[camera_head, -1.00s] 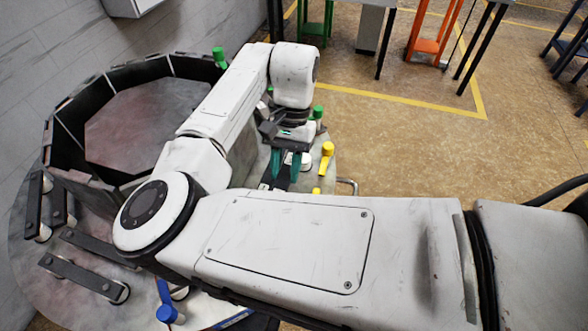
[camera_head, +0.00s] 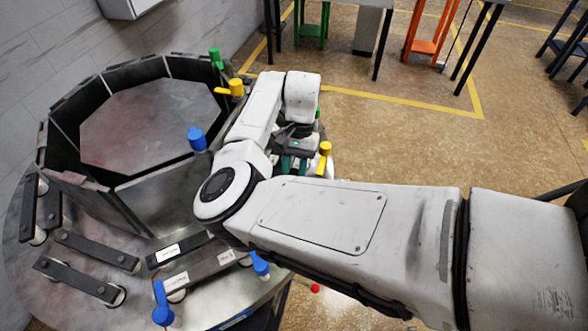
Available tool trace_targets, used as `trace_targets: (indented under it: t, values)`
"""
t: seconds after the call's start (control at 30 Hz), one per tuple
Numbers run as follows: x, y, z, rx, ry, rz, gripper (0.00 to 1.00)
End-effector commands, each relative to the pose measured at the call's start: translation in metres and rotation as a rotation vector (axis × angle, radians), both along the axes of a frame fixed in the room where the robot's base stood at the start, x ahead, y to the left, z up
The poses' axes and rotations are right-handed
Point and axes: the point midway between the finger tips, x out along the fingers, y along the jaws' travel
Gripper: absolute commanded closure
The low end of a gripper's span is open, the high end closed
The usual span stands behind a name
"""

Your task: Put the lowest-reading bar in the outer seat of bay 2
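My gripper (camera_head: 296,161) is at the far right side of the round table, near a yellow-capped post (camera_head: 325,150). Its teal fingers are partly hidden behind my arm, so I cannot tell whether they hold anything. A dark bar (camera_head: 188,246) with a white label lies at the table's near side, outside the octagonal wall. A grey bar-like piece (camera_head: 203,268) with white labels lies parallel in front of it, between blue-capped posts (camera_head: 163,305) (camera_head: 260,264). The readings are too small to tell. I cannot tell which bay is bay 2.
Several dark bars (camera_head: 97,251) (camera_head: 75,280) lie on the round table (camera_head: 25,285) at left. An octagonal wall (camera_head: 60,135) encloses a flat plate. Another blue post (camera_head: 197,139), a yellow one (camera_head: 236,88) and a green one (camera_head: 215,58) rise around it.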

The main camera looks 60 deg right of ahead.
Motion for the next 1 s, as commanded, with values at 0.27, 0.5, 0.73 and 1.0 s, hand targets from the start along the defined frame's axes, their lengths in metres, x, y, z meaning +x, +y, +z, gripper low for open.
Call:
trace_targets:
  t: [0.27, 0.5, 0.73, 1.0]
  values:
    - [0.0, 0.0, -0.002, -0.001, 0.002, 0.001, 1.0]
    - [0.0, 0.0, -0.003, 0.0, 0.001, 0.0, 0.48]
    - [0.0, 0.0, -0.003, 0.0, 0.0, 0.0, 0.41]
    - [0.002, -0.005, 0.011, 0.0, -0.002, -0.001, 0.41]
